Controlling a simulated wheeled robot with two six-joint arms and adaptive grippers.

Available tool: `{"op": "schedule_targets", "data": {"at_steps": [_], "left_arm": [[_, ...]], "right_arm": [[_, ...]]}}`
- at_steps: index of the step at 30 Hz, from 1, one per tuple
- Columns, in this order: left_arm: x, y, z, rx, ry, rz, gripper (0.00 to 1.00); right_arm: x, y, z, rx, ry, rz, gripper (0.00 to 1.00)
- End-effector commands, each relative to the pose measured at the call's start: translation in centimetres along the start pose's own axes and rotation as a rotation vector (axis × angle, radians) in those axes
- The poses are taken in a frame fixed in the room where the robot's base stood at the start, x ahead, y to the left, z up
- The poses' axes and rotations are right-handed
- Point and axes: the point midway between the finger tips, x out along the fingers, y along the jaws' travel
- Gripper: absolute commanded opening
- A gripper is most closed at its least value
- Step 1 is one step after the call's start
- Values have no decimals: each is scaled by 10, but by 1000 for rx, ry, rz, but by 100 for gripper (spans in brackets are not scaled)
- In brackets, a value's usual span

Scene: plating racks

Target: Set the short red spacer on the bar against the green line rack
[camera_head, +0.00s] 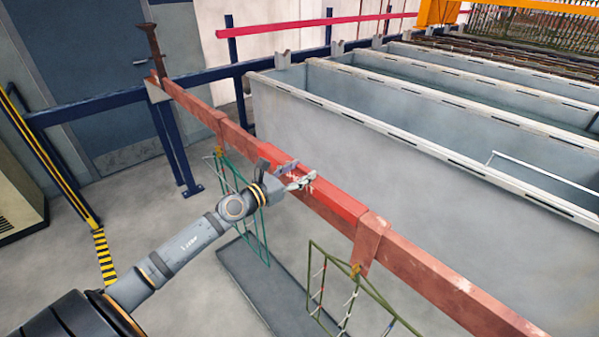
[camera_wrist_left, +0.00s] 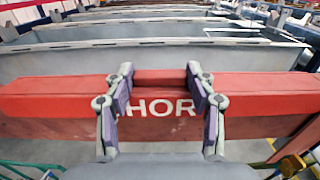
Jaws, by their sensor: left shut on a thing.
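The short red spacer (camera_head: 336,202) is a bright red block along the copper-brown bar (camera_head: 430,270). White letters show on the spacer in the left wrist view (camera_wrist_left: 60,98), partly covered by my fingers. My left gripper (camera_head: 300,181) is shut on the spacer, with fingers on both sides of the lettering in the wrist view (camera_wrist_left: 160,85). The spacer's right end is close to the copper hook (camera_head: 369,240) of an olive-green rack (camera_head: 318,275); I cannot tell whether they touch. A teal-green rack (camera_head: 264,222) hangs farther left, partly behind my arm. My right gripper is out of view.
Large grey tanks (camera_head: 400,165) stand behind the bar. A copper hook (camera_head: 219,127) sits on the bar to the left, and a brown post (camera_head: 152,45) rises at its far end. A dark flat tray (camera_head: 237,268) lies on the floor below.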

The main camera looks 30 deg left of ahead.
Motion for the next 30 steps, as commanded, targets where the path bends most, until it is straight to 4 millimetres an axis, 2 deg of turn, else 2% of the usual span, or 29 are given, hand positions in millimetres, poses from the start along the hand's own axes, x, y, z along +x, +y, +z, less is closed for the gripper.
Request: {"op": "schedule_targets", "data": {"at_steps": [1,2,7,20,30], "left_arm": [[0,0,1,0,-1,0,20],[0,0,1,0,-1,0,57],[0,0,1,0,-1,0,80],[0,0,4,2,1,-1,82],[0,0,46,10,-1,-2,82]], "right_arm": [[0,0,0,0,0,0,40],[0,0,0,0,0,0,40],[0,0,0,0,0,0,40],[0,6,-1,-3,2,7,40],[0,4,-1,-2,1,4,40]]}}
